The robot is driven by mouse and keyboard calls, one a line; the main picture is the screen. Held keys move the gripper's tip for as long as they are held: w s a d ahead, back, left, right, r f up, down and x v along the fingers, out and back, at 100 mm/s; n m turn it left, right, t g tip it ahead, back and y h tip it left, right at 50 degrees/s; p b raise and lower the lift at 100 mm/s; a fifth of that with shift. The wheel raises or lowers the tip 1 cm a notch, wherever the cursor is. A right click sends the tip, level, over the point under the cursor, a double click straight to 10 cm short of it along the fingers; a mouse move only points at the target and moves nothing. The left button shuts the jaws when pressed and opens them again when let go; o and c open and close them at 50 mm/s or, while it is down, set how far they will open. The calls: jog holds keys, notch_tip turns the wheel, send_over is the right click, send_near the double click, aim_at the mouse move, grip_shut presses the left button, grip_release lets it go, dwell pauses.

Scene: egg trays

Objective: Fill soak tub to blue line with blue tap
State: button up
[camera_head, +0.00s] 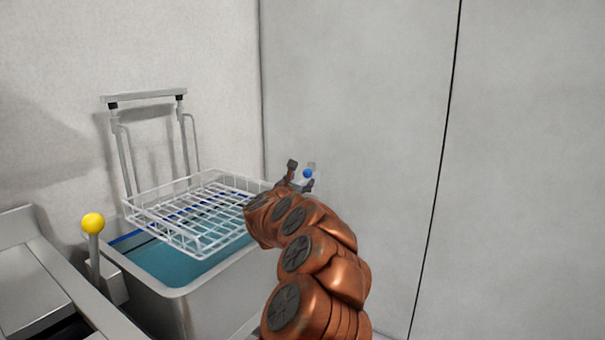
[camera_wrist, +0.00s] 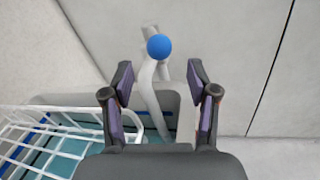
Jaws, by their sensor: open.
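The soak tub (camera_head: 178,293) is a grey metal basin at lower left holding teal water (camera_head: 165,262). A blue line (camera_head: 127,236) shows on its inner wall, just above the water where visible. The blue tap's round knob (camera_head: 308,173) is by the grey wall panel; in the wrist view the blue knob (camera_wrist: 159,46) tops a pale lever, beside a grey pipe (camera_wrist: 150,95) running down toward the tub. My gripper (camera_head: 300,174) is open and empty. In the wrist view my gripper (camera_wrist: 160,76) has the knob centred beyond its fingertips, with no visible contact.
A white wire basket (camera_head: 195,213) hangs over the tub from a grey frame (camera_head: 145,97). A yellow-knobbed lever (camera_head: 93,223) stands at the tub's left. Tall grey panels (camera_head: 360,100) close off the back and right.

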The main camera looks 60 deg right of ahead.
aim_at(306, 176)
jog(key=shift+p+x, duration=0.6)
jog(key=shift+x, duration=2.7)
grip_shut()
